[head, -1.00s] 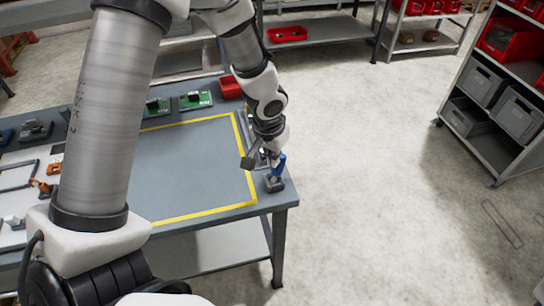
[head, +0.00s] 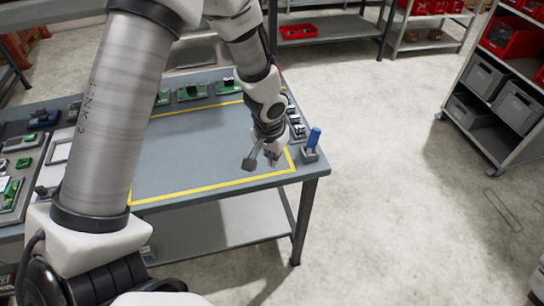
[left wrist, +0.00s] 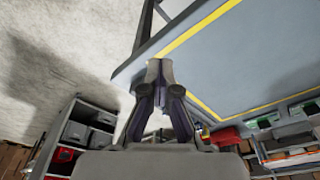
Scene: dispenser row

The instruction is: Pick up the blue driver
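The blue driver (head: 314,137) stands upright in a small grey holder (head: 310,155) at the near right corner of the grey table (head: 215,145), in the head view. My left gripper (head: 272,161) is just left of it, over the table by the yellow line, apart from the driver. In the left wrist view the two fingertips of my left gripper (left wrist: 160,70) meet with nothing visible between them. I cannot make out the driver clearly in that view. My right gripper is not in view.
Several small dark items (head: 296,122) stand along the table's right edge behind the driver. Green boards (head: 192,91) sit at the back. The yellow-outlined area is mostly clear. A shelf cart (head: 498,100) with bins stands far right, with open floor between.

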